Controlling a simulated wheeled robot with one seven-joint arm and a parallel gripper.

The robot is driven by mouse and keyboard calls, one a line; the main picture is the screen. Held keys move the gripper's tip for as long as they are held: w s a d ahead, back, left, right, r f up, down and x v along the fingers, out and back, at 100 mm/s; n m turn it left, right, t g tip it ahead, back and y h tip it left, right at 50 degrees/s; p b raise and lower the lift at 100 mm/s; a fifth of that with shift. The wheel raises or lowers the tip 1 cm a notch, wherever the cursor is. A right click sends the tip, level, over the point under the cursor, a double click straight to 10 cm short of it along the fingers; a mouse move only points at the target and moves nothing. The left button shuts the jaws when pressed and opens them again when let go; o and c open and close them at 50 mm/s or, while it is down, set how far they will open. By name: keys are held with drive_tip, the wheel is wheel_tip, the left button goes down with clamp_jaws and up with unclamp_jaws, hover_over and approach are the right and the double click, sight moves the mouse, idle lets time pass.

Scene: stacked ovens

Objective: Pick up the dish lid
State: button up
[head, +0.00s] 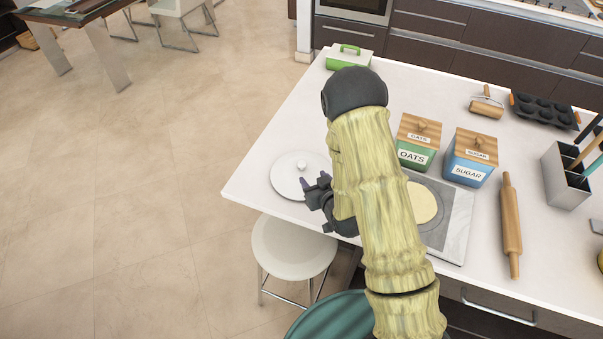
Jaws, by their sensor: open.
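The dish lid (289,176) is a round white disc with a small pale knob on top, near the left corner of the white counter. My gripper (315,186) is open, at the right side of the lid in the picture, with its fingers over or beside the lid's right rim. I cannot tell whether it touches the lid. My arm and gripper hide part of the right rim. Nothing shows between the fingers.
A board with a round of dough (421,203) lies right of my arm. A white stool (292,246) is below the counter's edge.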

sight(302, 164)
drive_tip(key=shift+p+x, duration=0.7)
drive_tip(key=shift+x, duration=1.65)
drive_tip(key=shift+a+r, duration=0.1)
drive_tip(key=shift+w+a+p, duration=0.1)
drive_tip(key=shift+w+p, duration=0.15)
drive_tip(key=shift+p, duration=0.05)
drive_tip(key=w, duration=0.1)
drive_tip(key=w+a+p, duration=0.1)
drive_tip(key=w+p, duration=0.1)
drive_tip(key=shift+w+a+f, duration=0.2)
drive_tip(key=shift+a+f, duration=0.05)
drive_tip(key=shift+a, duration=0.1)
drive_tip(key=shift+w+a+f, duration=0.15)
drive_tip(key=shift+w+f, duration=0.15)
drive_tip(key=shift+w, duration=0.1)
clamp_jaws()
